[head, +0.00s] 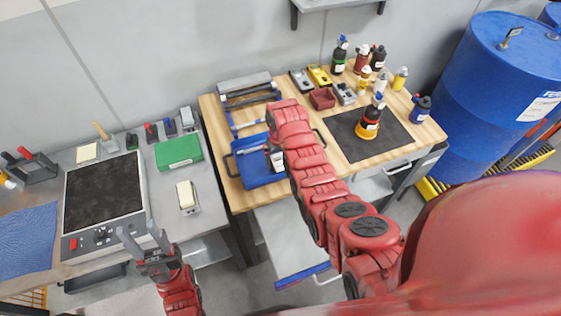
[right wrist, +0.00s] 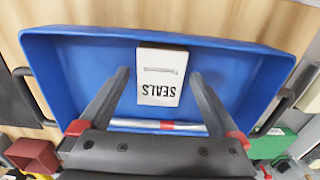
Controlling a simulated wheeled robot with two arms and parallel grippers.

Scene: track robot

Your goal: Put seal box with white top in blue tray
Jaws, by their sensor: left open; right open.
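A seal box with a white top marked "SEALS" (right wrist: 162,75) is inside the blue tray (right wrist: 75,70) in the right wrist view. In the head view the tray (head: 256,178) lies on the wooden bench, with the box (head: 277,161) at its right side. My right gripper (right wrist: 160,75) is open, with a finger to either side of the box and gaps between. In the head view it is mostly hidden by my arm. My left gripper (head: 138,231) is open and empty, near the front of the grey table at left.
A silver tube with a red band (right wrist: 165,126) lies in the tray. A green case (head: 178,152) and a white-topped item (head: 187,196) are on the grey table. Several bottles stand at the bench's back right around a black mat (head: 372,136). A blue barrel (head: 490,90) stands at right.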

